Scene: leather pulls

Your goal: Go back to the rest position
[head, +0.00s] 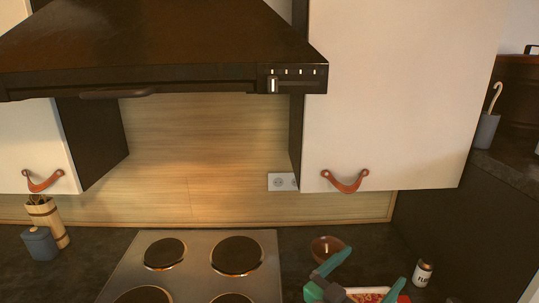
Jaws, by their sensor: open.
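My gripper (373,268) is at the bottom right of the head view, over the dark counter to the right of the hob. Its two teal fingers are spread apart, with nothing seen clamped between the tips. A red and white patterned thing (368,297) shows between and below the fingers, cut off by the frame edge; I cannot tell if it touches them. A brown bowl (327,248) stands just behind the left finger. The rest of my arm is mostly out of view.
A small labelled jar (422,273) stands right of my gripper. The hob (200,265) is bare. A cabinet with a leather pull (345,182) and a dark range hood (160,50) hang above. A blue-grey pot (40,243) and wooden holder (48,215) stand left.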

